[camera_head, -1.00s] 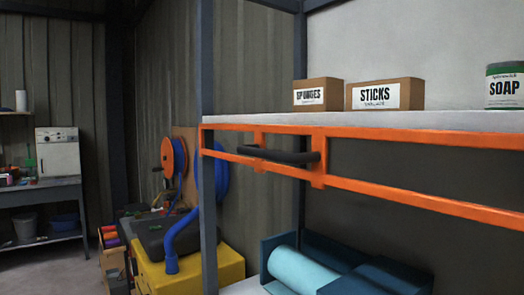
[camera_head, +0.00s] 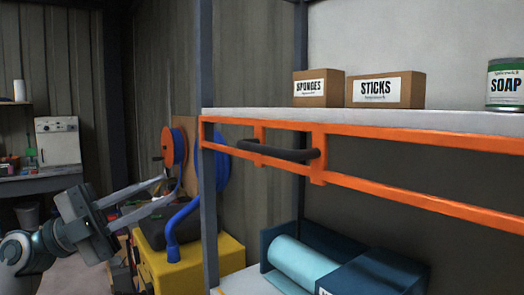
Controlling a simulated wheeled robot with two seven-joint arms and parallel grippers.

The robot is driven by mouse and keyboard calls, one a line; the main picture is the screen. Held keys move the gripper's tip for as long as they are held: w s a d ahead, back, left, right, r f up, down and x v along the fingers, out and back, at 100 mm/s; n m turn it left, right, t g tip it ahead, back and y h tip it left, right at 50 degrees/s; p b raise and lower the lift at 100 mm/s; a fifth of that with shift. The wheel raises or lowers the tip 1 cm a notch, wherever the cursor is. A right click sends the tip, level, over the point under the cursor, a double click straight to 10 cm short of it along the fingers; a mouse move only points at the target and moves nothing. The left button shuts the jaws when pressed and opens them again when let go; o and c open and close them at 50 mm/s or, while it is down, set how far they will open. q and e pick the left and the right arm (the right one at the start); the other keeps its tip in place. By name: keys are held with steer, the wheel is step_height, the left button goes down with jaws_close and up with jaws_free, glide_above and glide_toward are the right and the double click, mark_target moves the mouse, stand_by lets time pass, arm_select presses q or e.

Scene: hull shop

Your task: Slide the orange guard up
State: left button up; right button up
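The orange guard (camera_head: 420,137) is a frame of two long rails joined by short uprights. It spans the front of the shelf unit just below the upper shelf's edge, with the gap under it open to the lower shelf. A dark curved handle (camera_head: 280,154) is fixed across its left part. My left gripper (camera_head: 173,188) is at the lower left, its two pale fingers apart and pointing right toward the shelf's post. It is open and empty, apart from the guard, left of the handle and lower in the picture. My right gripper is not in view.
The upper shelf (camera_head: 440,121) holds a sponges box (camera_head: 318,88), a sticks box (camera_head: 385,90) and a soap can (camera_head: 504,83). A grey post (camera_head: 208,225) stands at the shelf's left. A light-blue roll (camera_head: 300,262) lies below. A yellow cabinet (camera_head: 225,258) and blue hose stand behind.

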mark_target(256, 150)
arm_select(q)
steer(key=s+d+r+m+g+y, duration=0.1)
steer(key=s+r+m+y, duration=0.1)
steer(key=s+r, duration=0.3)
steer(key=s+m, duration=0.1)
steer(key=s, duration=0.2)
steer(key=shift+d+r+y, duration=0.15)
steer(key=shift+d+y, duration=0.15)
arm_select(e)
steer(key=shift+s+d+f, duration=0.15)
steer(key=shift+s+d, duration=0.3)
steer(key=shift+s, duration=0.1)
arm_select(q)
steer(key=shift+d, duration=0.15)
